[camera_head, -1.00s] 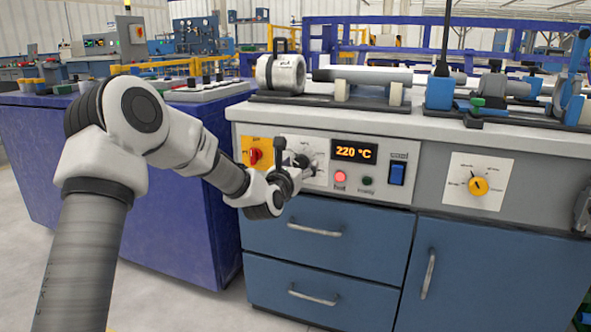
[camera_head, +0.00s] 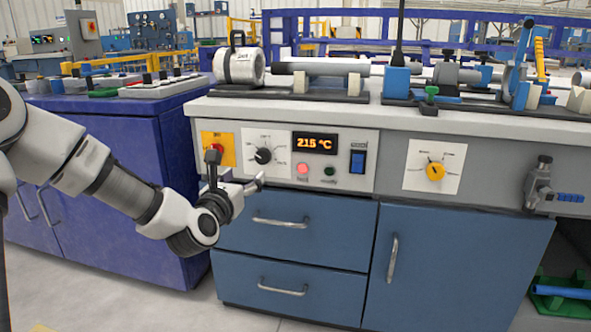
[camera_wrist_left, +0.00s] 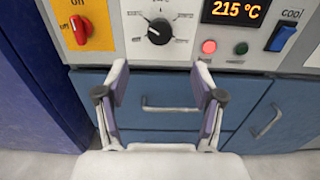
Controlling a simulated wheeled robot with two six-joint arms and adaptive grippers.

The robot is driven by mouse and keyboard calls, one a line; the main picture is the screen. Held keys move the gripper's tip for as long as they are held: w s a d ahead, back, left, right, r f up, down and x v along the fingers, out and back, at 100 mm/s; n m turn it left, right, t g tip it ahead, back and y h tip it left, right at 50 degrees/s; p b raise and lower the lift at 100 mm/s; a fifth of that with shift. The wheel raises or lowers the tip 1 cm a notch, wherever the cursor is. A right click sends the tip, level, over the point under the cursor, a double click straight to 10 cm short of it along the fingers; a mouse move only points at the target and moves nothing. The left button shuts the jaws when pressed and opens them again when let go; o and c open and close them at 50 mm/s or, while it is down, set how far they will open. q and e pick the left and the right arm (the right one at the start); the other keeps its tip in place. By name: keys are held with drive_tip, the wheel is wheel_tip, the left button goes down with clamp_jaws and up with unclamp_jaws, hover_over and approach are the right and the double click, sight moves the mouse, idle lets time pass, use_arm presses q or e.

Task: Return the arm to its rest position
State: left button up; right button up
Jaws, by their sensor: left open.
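My left arm (camera_head: 110,185) comes in from the left of the head view. Its gripper (camera_head: 238,170) is open and empty, in front of the control panel's lower left part, with one finger overlapping the red switch (camera_head: 211,157). In the left wrist view, the two fingers of the gripper (camera_wrist_left: 160,80) stand wide apart, with drawer fronts behind the gap. Above them are the red switch (camera_wrist_left: 78,30), the black dial (camera_wrist_left: 160,31) and the display (camera_wrist_left: 235,11) reading 215 °C. I see no contact with the panel. My right gripper is not in view.
The grey bench (camera_head: 300,108) carries a pipe (camera_head: 325,68) on supports and a white heater-like cylinder (camera_head: 239,66). Below are blue drawers (camera_head: 290,235) with handles. A purple cabinet (camera_head: 130,150) stands at left. Open floor lies in front.

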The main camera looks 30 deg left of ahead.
use_arm(q)
drive_tip(key=s+d+f+m+g+h+p, duration=0.1)
drive_tip(key=d+f+m+g+p, duration=0.15)
drive_tip(key=f, duration=0.75)
drive_tip(key=s+d+f+m+g+h+p, duration=0.1)
drive_tip(key=s+d+f+m+g+p, duration=0.2)
drive_tip(key=f, duration=0.7)
drive_tip(key=s+d+f+m+g+h+p, duration=0.1)
drive_tip(key=s+d+f+m+g, duration=0.4)
drive_tip(key=s+f+m, duration=0.6)
drive_tip(key=s+d+f+m+g+h+p, duration=0.1)
drive_tip(key=s+d+f+m+g, duration=0.5)
drive_tip(key=s+f, duration=0.5)
drive_tip(key=s+r+m+g, duration=0.1)
drive_tip(key=s+r+m, duration=0.1)
drive_tip(key=s+m, duration=0.95)
drive_tip(key=w+r+m+p, duration=0.1)
drive_tip(key=r+m+p, duration=0.1)
drive_tip(key=r+p, duration=1.6)
drive_tip(key=w+r+m+p, duration=0.2)
drive_tip(key=r+p, duration=1.7)
drive_tip(key=shift+w+r+p, duration=0.25)
drive_tip(key=shift+w+p, duration=0.05)
drive_tip(key=shift+p, duration=0.1)
